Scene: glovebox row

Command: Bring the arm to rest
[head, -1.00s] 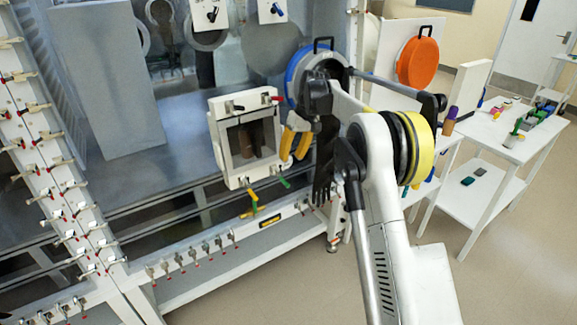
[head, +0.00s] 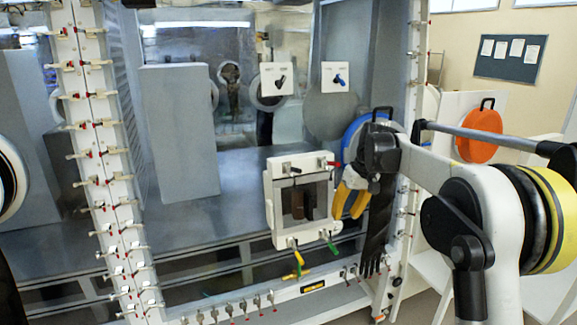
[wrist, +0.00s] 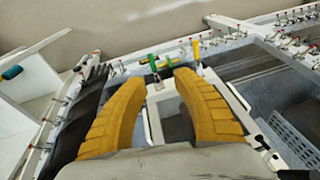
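My gripper (head: 347,203) has two thick yellow fingers. It hangs just right of a small white-framed hatch box (head: 270,212) on the front of the glovebox. In the wrist view my gripper (wrist: 162,77) is open, with a clear gap between the fingers and nothing held. The white frame of the hatch box (wrist: 153,125) shows behind that gap. I cannot tell exactly how far the fingers are from the frame. Dark brown things (head: 297,208) stand inside the hatch box.
A black glove (head: 377,235) hangs just right of my gripper, beside a blue ring (head: 352,135). The glovebox frame post (head: 105,170) with many clamps stands left. An orange disc (head: 482,137) is at right. In the wrist view, a white table (wrist: 25,85) is at left.

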